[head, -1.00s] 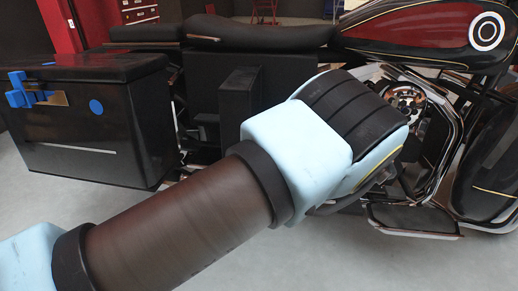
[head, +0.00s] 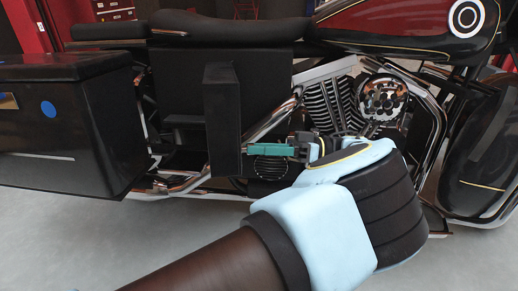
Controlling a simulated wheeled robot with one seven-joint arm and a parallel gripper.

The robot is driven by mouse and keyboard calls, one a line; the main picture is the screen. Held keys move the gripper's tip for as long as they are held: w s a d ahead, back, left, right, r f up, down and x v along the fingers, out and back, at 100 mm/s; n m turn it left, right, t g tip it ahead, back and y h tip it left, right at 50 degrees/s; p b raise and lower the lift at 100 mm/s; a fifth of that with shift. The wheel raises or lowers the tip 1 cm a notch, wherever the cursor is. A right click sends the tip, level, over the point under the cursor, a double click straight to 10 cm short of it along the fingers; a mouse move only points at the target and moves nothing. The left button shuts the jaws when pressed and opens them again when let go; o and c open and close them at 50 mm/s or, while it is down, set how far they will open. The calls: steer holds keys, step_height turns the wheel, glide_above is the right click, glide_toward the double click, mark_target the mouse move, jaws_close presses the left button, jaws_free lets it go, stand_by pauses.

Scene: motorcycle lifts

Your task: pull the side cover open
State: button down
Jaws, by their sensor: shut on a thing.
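The side cover (head: 262,85) is a flat black panel below the motorcycle's seat. A tall black block (head: 222,125) stands out from its front like a handle. My gripper (head: 250,150) has reached in from the right, with its green fingers against the right edge of this block near its lower part. The gripper is shut on the side cover at this block. The exact contact is small and partly hidden by the dark block. I cannot tell whether the panel stands away from the frame.
A black side case (head: 70,120) with a blue dot is at the left. The engine (head: 330,105) and chrome pipes are right behind my gripper. The red and black tank (head: 400,25) is above. The grey floor (head: 90,240) is clear at lower left.

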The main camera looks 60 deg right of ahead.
steer(key=c, duration=0.6)
jaws_free()
steer(key=shift+r, duration=0.1)
steer(key=p, duration=0.8)
glide_toward(228, 113)
steer(key=w+r, duration=0.1)
steer(key=w, duration=0.4)
steer(key=shift+s+a, duration=0.1)
steer(key=shift+a, duration=0.05)
steer(key=shift+b, duration=0.3)
